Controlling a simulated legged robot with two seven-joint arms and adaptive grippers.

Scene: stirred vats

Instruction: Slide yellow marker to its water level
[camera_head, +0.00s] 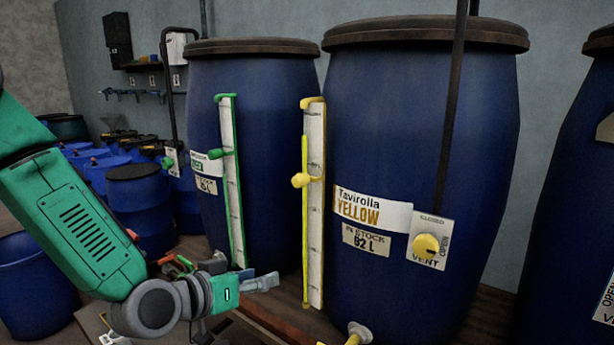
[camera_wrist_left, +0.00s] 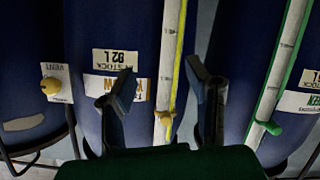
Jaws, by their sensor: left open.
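The yellow marker (camera_head: 301,180) is a small round knob on the left edge of an upright white gauge strip (camera_head: 315,225) with yellow edging, on the blue Tavirolla Yellow vat (camera_head: 420,120). It sits somewhat above the strip's middle. My left gripper (camera_head: 268,282) is open and empty, low and left of the yellow strip, well below the marker. In the left wrist view, which appears upside down, the marker (camera_wrist_left: 166,119) shows between the two spread fingers of the gripper (camera_wrist_left: 157,75), apart from them. The water level is not clear to me. My right gripper is not in view.
A vat with a green gauge (camera_head: 232,180) and green marker (camera_head: 216,153) stands left of the yellow one. A yellow vent knob (camera_head: 426,246) and a bottom tap (camera_head: 357,333) are on the yellow vat. Another blue vat (camera_head: 565,200) stands at right.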

